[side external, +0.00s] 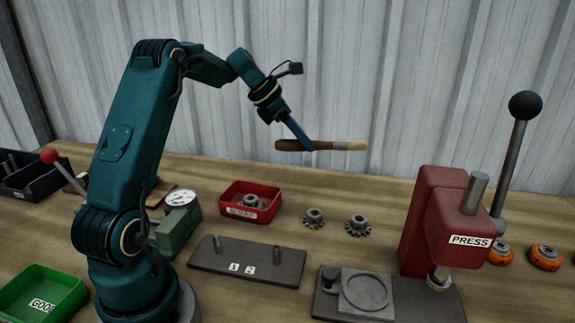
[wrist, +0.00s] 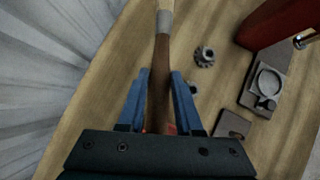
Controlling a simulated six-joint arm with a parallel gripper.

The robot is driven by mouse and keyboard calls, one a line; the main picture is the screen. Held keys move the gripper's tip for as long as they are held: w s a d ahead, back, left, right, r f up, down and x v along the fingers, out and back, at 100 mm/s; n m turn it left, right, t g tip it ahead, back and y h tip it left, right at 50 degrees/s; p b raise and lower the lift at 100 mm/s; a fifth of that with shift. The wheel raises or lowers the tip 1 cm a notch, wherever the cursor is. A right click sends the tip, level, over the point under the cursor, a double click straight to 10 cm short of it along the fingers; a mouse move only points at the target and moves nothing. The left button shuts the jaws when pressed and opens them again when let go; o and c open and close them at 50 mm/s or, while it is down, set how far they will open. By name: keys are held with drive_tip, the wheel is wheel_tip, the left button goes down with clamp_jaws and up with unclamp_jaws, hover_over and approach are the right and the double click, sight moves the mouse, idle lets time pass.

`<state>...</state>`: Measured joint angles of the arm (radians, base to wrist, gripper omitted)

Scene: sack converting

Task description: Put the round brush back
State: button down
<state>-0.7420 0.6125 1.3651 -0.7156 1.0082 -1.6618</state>
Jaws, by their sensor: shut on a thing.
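The round brush (side external: 352,145) has a brown wooden handle, a grey ferrule and pale bristles. My gripper (side external: 309,146) is shut on its handle and holds it roughly level, well above the table, with the bristles to the right. In the wrist view the brush (wrist: 163,50) runs up between the two blue fingers of my gripper (wrist: 159,100), its bristle end cut off by the top edge. I cannot tell which place on the table belongs to the brush.
A red press (side external: 440,220) with a tall lever stands at the right. A dark plate with pegs (side external: 250,262), a red bin (side external: 250,200), loose gears (side external: 314,218), a dial gauge (side external: 180,215) and a green tray (side external: 40,295) occupy the table. The back strip of table is clear.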

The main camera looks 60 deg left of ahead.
drive_tip(key=shift+s+a+f+t, duration=0.1)
drive_tip(key=shift+a+f+t, duration=0.05)
drive_tip(key=shift+f+t, duration=0.25)
drive_tip(key=shift+f, duration=3.8)
drive_tip(key=shift+f, duration=0.35)
drive_tip(key=shift+f, duration=0.25)
drive_tip(key=c, duration=0.6)
unclamp_jaws()
